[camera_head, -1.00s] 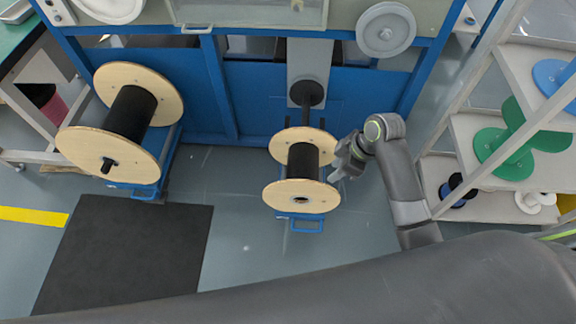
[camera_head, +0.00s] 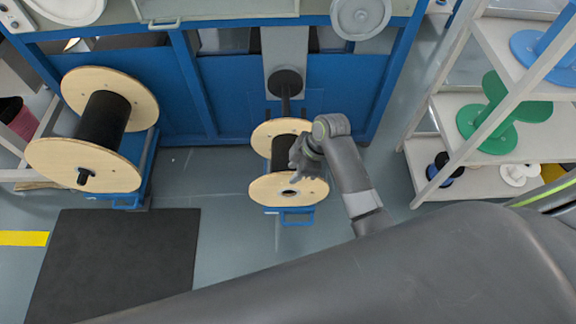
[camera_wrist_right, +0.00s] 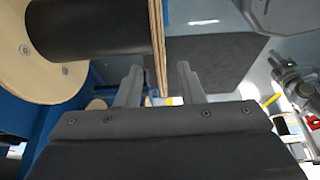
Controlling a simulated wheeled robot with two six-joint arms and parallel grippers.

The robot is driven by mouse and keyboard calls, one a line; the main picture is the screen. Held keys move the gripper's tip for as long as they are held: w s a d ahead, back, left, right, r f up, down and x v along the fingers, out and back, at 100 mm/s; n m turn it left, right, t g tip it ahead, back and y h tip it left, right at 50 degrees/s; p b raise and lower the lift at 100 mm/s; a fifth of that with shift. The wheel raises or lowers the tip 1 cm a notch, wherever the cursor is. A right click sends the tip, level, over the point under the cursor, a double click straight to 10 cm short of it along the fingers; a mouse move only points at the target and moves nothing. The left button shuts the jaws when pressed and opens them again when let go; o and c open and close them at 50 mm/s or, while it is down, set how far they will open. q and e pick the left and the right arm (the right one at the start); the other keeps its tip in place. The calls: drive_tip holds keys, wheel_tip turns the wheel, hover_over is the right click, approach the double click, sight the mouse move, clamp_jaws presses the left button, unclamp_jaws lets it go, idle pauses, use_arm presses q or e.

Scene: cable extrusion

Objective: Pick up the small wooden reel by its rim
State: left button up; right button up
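The small wooden reel (camera_head: 300,188) has two pale round flanges and a dark core. It stands at the blue machine's front, in the middle of the head view. My right gripper (camera_head: 303,166) is at its right side, by the near flange, and partly hides the core. In the right wrist view, the gripper (camera_wrist_right: 158,85) is open with the reel's thin flange edge (camera_wrist_right: 158,40) between its two fingers. A gap shows on each side of the edge. At that view's right, a grey arm part, perhaps my left gripper (camera_wrist_right: 285,68), is too small to read.
A larger wooden reel (camera_head: 82,165) stands to the left, with a black mat (camera_head: 118,258) in front of it. The blue machine (camera_head: 228,95) is behind. A shelf (camera_head: 455,120) with green and blue spools is at the right. Grey floor lies before the small reel.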

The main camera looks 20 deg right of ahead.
drive_tip(key=b+x, duration=0.1)
drive_tip(key=x, duration=0.4)
drive_tip(key=shift+f, duration=0.2)
drive_tip(key=shift+s, duration=0.1)
clamp_jaws()
drive_tip(key=shift+r, duration=0.1)
idle(1.0)
